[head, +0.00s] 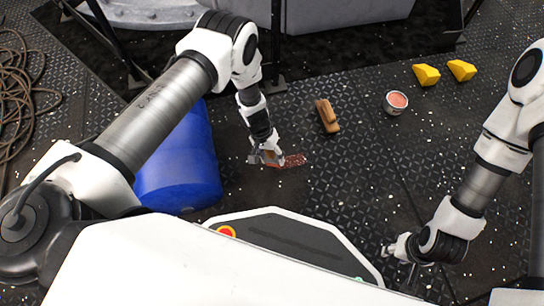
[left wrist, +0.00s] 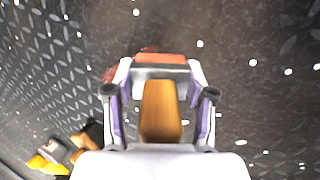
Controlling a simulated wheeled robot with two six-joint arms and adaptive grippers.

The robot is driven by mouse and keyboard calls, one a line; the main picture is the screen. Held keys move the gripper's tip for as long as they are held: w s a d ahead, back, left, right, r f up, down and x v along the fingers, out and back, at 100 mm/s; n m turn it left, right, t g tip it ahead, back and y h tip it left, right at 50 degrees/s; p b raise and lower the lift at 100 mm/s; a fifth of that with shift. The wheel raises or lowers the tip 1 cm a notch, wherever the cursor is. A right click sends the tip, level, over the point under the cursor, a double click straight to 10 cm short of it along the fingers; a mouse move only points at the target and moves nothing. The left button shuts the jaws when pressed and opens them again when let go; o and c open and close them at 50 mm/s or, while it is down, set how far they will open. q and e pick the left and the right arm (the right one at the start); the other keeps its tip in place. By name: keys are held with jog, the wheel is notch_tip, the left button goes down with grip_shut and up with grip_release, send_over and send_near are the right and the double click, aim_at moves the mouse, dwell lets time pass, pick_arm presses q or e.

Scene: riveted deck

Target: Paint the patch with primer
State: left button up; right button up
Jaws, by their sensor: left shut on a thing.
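My left gripper (head: 268,157) is shut on a paintbrush, seen in the left wrist view by its wooden handle (left wrist: 160,112), metal ferrule (left wrist: 160,73) and reddish tip (left wrist: 160,58). It is low over the deck at the reddish-brown patch (head: 293,160). In the left wrist view the patch (left wrist: 109,74) shows beside and behind the brush tip, which hides part of it. I cannot tell whether the bristles touch it. An open can of pinkish primer (head: 396,102) stands to the right. My right gripper (head: 400,262) is low at right, its fingers apart and empty.
A wooden block with a grip (head: 327,116) lies between the patch and the can. Two yellow wedges (head: 426,75) (head: 461,70) lie at the back right. A blue drum (head: 180,165) is left of the patch, and coiled rope (head: 18,90) lies far left. Black struts (head: 276,50) stand behind.

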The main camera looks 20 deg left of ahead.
pick_arm(q)
jog(key=shift+f+b, duration=0.3)
jog(key=shift+f, duration=0.25)
